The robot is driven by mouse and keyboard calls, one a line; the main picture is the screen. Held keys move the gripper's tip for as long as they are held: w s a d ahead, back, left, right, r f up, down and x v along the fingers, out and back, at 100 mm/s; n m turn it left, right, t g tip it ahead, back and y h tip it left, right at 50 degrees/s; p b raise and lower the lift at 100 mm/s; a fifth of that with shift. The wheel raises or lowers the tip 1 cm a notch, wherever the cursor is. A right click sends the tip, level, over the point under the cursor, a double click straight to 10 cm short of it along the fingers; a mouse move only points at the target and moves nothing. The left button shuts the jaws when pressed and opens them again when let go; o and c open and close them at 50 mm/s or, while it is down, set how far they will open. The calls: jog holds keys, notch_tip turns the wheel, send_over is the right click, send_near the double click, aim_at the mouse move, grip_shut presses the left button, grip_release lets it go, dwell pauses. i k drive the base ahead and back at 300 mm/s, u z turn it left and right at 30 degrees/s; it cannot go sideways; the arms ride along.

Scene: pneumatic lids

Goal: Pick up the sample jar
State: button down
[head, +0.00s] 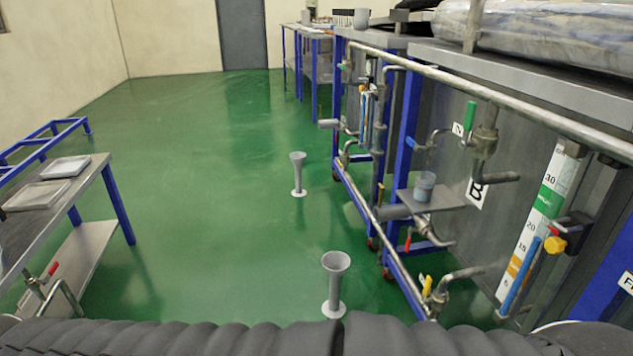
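A small grey-blue jar (425,187), which looks like the sample jar, stands upright on a small grey shelf (447,199). The shelf juts out from the front of the metal tank unit on the right. Nothing visible touches the jar apart from the shelf. My gripper is not in view. A dark ribbed part along the bottom edge looks like part of my own body.
Pipes, valves and a lever with a green handle (470,116) surround the shelf. A level gauge (536,222) stands to its right. Two grey funnel-topped stands, one near (335,284) and one farther (298,174), stand on open green floor. A metal table (75,190) is at left.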

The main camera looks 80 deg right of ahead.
aim_at(425, 180)
jog(key=u, duration=0.05)
jog(key=i, duration=0.3)
jog(key=z, duration=2.2)
jog(key=i, duration=2.65)
jog(key=z, duration=1.35)
